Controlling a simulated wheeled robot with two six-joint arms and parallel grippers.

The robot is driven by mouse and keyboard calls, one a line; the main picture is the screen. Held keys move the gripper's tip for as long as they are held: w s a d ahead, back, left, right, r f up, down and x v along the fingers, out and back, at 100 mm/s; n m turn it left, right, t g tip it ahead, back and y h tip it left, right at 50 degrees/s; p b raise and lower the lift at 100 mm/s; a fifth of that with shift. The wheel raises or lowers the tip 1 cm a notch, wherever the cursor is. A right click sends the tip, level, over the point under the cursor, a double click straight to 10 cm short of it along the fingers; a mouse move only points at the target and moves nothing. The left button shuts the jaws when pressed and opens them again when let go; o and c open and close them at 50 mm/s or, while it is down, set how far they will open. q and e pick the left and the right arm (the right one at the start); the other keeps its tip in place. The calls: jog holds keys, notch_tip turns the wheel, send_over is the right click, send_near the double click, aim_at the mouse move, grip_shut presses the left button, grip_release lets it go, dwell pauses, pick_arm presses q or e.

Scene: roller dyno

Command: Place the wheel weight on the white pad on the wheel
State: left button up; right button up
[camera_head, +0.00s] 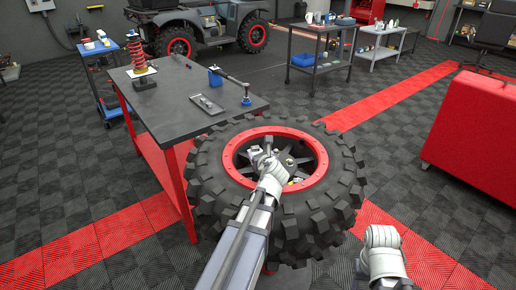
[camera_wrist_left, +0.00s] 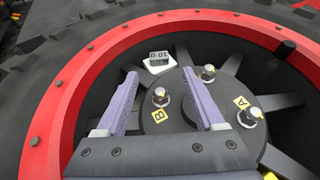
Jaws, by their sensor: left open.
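The big black tyre with a red-rimmed wheel (camera_head: 318,178) lies flat beside the workbench. My left gripper (camera_head: 262,152) is over the wheel's hub area. In the left wrist view the left gripper (camera_wrist_left: 160,74) is open, its two purple-grey fingers apart with nothing held between them. A small dark wheel weight (camera_wrist_left: 159,58) with a light number marking sits on the white pad (camera_wrist_left: 152,70), just beyond the fingertips and between them in the picture. Some white pad shows around its near edge. My right arm is at the lower right; its gripper does not show.
Metal lug nuts (camera_wrist_left: 208,73) and yellow labels marked A and B (camera_wrist_left: 158,113) are on the hub close to the fingers. The workbench (camera_head: 185,100) stands at the left with a tray (camera_head: 207,104) and tools. A red cabinet (camera_head: 475,135) is at the right.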

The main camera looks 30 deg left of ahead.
pick_arm(q)
jog(key=p+v, duration=0.1)
jog(key=v, duration=0.4)
jog(key=shift+s+d+r+p, duration=0.15)
jog(key=shift+s+d+p, duration=0.1)
jog(key=shift+s+p, duration=0.1)
dwell(1.1)
